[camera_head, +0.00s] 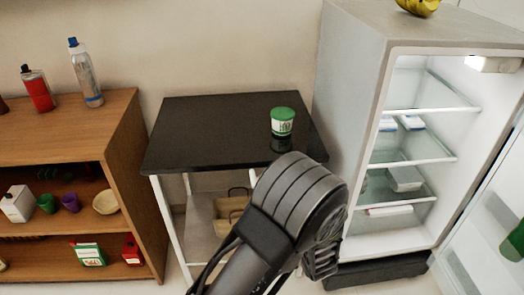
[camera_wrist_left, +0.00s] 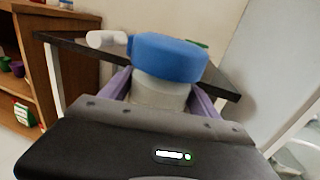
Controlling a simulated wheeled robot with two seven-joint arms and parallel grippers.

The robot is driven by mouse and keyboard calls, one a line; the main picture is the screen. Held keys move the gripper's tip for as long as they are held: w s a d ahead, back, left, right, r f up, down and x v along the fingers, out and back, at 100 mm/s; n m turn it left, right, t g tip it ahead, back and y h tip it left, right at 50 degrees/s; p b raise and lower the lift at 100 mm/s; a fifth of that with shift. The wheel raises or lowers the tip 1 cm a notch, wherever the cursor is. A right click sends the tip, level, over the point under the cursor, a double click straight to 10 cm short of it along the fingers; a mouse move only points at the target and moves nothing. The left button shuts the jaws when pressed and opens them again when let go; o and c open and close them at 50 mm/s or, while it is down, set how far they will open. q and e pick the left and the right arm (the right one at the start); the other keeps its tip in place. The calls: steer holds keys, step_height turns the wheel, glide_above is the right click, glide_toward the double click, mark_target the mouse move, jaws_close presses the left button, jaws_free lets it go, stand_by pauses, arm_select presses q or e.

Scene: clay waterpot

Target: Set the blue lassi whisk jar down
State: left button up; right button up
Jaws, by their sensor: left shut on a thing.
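The blue lassi whisk jar (camera_wrist_left: 168,58) fills the middle of the left wrist view, with a blue top and a pale body. A white knob-like part (camera_wrist_left: 105,38) shows at its left; I cannot tell whether it belongs to the jar. My left gripper (camera_wrist_left: 160,95) is shut on the pale body, with a purple finger on each side. In the head view my arm hides the jar and most of that gripper. The black-topped table (camera_head: 205,130) stands beyond the arm. I cannot tell whether the jar touches it. My right gripper is not in view.
A green-lidded tub (camera_head: 283,122) stands near the tabletop's right end; the tabletop's left and middle are clear. An open fridge (camera_head: 355,110) stands close on the right. A wooden shelf (camera_head: 125,150) with bottles is on the left. A basket (camera_head: 228,212) sits below the table.

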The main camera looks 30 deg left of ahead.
arm_select(q)
steer(key=s+d+f, duration=0.4)
steer(key=s+d, duration=0.3)
steer(key=d, duration=0.2)
steer(key=shift+d+f+n+g+y, duration=0.15)
steer(key=shift+f+n+g+y, duration=0.15)
steer(key=shift+f+g, duration=0.1)
